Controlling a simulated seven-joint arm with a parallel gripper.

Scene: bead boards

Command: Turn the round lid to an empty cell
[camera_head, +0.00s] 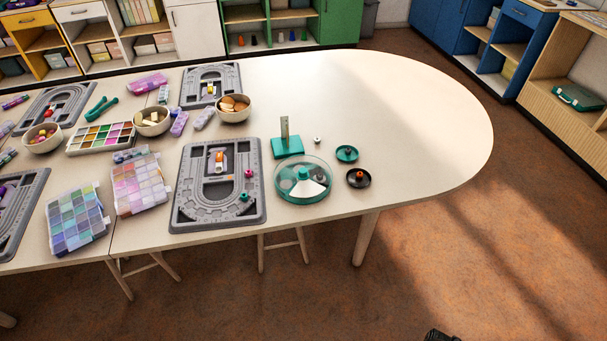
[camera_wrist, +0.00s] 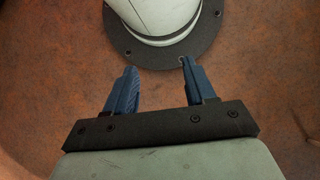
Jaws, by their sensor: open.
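The round box (camera_head: 279,191) stands on the white table near its front edge, right of a grey bead board. It has a teal rim and a clear round lid (camera_head: 303,168) on top. A pale wedge shows toward its front right, and darker round shapes show under the lid at left. I cannot tell from here which cells are empty or where the lid's opening lies. My gripper (camera_wrist: 155,82) is open and empty in the wrist view, over the brown floor and away from the table. The box is not in the wrist view.
Close to the box stand a teal block with an upright metal plate (camera_head: 285,132), a teal dish (camera_head: 347,153), a black dish (camera_head: 358,178) and a small white piece (camera_head: 317,140). The grey bead board (camera_head: 256,205) lies left. The table's right end (camera_head: 430,130) is clear.

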